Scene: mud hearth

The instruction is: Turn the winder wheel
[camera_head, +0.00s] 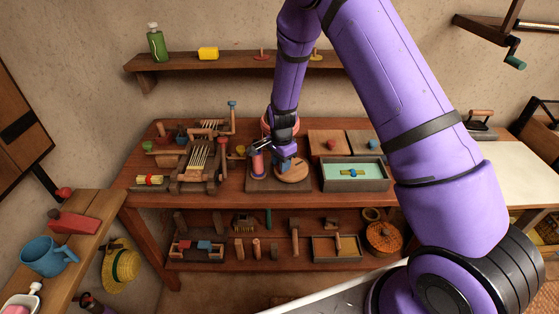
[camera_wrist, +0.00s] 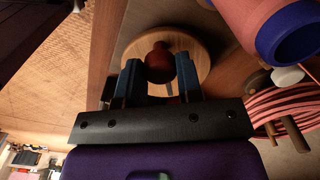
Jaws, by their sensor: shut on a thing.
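The winder wheel is a round wooden disc (camera_head: 294,175) on a dark wooden base on the workbench, and it also shows in the wrist view (camera_wrist: 133,52). A dark red knob (camera_wrist: 159,62) stands on the disc. My gripper (camera_wrist: 159,72) has its two blue fingers on either side of this knob, shut on it. In the head view my gripper (camera_head: 284,153) reaches down onto the disc and hides the knob. A pink spool with a purple end (camera_head: 257,165) stands just left of the disc, and it looms at the top right in the wrist view (camera_wrist: 268,22).
A wooden loom-like frame (camera_head: 203,160) stands left on the bench. A grey tray with pale blue inside (camera_head: 356,185) sits right of the wheel. Pink coiled cord (camera_wrist: 285,104) is close to my gripper's right. A lower shelf (camera_head: 210,262) holds tools.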

